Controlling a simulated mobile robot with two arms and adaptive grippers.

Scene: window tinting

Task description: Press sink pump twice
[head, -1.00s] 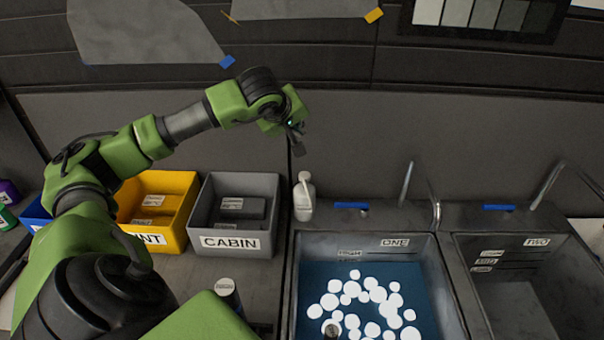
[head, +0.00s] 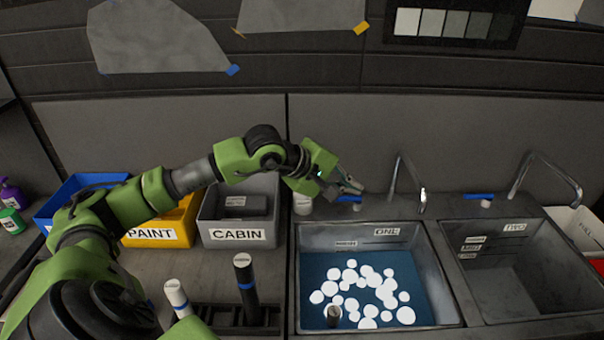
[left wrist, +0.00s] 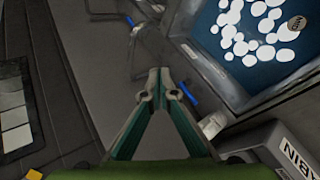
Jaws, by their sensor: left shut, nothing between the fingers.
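My right gripper is not in view.
Sink ONE holds blue water with white foam blobs and a dark round-topped object (head: 334,316). A faucet (head: 421,190) stands right of the gripper. The grey CABIN bin (head: 237,235) and yellow PAINT bin (head: 153,236) are on the left. Sink TWO (head: 515,272) is empty.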

